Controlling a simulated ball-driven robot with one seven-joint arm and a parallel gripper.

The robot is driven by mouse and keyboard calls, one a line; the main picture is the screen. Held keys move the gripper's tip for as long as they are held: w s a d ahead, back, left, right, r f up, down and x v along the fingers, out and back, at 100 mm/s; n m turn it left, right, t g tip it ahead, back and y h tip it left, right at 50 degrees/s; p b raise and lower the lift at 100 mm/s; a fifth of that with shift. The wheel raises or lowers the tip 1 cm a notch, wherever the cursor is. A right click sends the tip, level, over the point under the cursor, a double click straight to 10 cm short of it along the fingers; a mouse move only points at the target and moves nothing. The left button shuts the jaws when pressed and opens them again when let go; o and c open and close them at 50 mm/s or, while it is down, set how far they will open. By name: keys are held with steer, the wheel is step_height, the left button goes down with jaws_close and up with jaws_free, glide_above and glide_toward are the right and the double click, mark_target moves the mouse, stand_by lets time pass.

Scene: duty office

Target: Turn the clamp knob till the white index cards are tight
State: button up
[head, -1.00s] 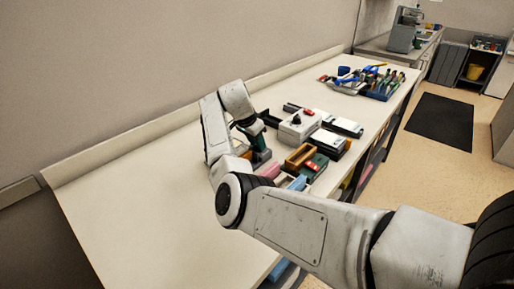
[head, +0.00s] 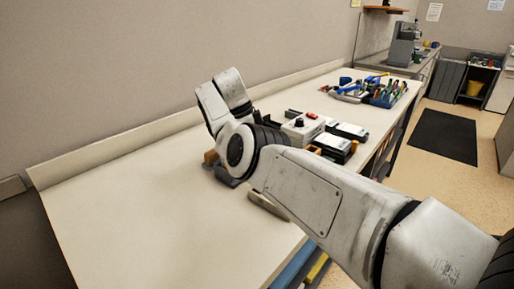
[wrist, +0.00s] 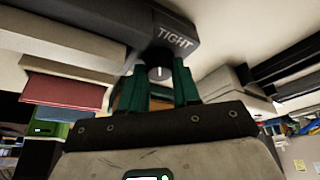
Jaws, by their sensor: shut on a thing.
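The clamp (wrist: 130,25) is a dark grey body marked TIGHT at the top of the wrist view. Its dark round knob (wrist: 160,73) carries a short white mark that points about straight up. My gripper (wrist: 159,84) has green fingers, one on each side of the knob, shut on it. The TIGHT label is above and slightly right of the knob. Pale, flat-edged pieces (wrist: 60,36) lie left of the clamp; I cannot tell whether these are the white index cards. In the head view my arm hides the gripper and knob.
A red block (wrist: 65,88) is left of my gripper in the wrist view. In the head view, a white box with a knob (head: 303,130) and black-and-white boxes (head: 335,147) stand beyond my arm. A tool tray (head: 388,98) is farther back. The bench's near left is clear.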

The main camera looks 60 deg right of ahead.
steer(key=shift+m, duration=0.3)
stand_by(0.4)
steer(key=o, duration=0.8)
steer(key=shift+c, duration=0.2)
